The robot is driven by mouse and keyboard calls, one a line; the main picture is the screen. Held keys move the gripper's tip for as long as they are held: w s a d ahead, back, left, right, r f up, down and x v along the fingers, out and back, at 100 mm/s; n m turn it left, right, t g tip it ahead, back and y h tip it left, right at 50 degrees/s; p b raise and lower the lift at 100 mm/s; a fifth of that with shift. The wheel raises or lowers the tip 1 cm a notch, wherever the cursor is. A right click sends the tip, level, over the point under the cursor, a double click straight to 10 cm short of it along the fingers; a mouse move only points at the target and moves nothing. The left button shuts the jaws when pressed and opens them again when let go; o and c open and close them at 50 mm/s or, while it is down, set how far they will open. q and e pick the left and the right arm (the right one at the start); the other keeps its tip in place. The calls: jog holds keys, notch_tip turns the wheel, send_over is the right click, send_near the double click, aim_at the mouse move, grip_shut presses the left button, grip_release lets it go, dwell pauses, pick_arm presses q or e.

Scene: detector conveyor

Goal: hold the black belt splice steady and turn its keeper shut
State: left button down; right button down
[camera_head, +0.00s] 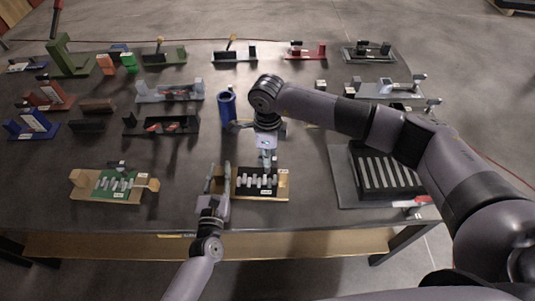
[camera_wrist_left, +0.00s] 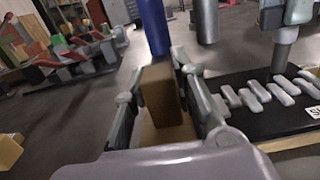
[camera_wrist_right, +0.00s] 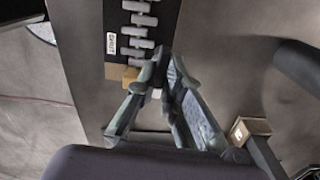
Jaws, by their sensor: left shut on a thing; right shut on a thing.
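The black belt splice (camera_head: 257,192), with its row of grey teeth, lies on a wooden base (camera_head: 284,182) near the table's front middle. My left gripper (camera_head: 220,178) is shut on the wooden block (camera_wrist_left: 161,95) at the base's left end, one finger on each side. My right gripper (camera_head: 268,160) reaches down from behind to the splice's rear edge, its fingertips (camera_wrist_right: 163,66) closed together beside the teeth. It is shut on a small part, probably the keeper, which the fingers mostly hide. The black splice also shows in the left wrist view (camera_wrist_left: 265,122) and right wrist view (camera_wrist_right: 115,20).
A green splice (camera_head: 113,184) on a wooden base lies to the left. A grey tray (camera_head: 346,185) with a black slatted piece is at right, under my right arm. Several fixtures fill the table's rear.

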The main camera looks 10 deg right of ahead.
jog(key=m, duration=0.3)
jog(key=shift+m, duration=0.4)
jog(key=m, duration=0.4)
jog(key=shift+m, duration=0.3)
jog(key=c, duration=1.7)
grip_release()
notch_tip(320, 180, up, 12)
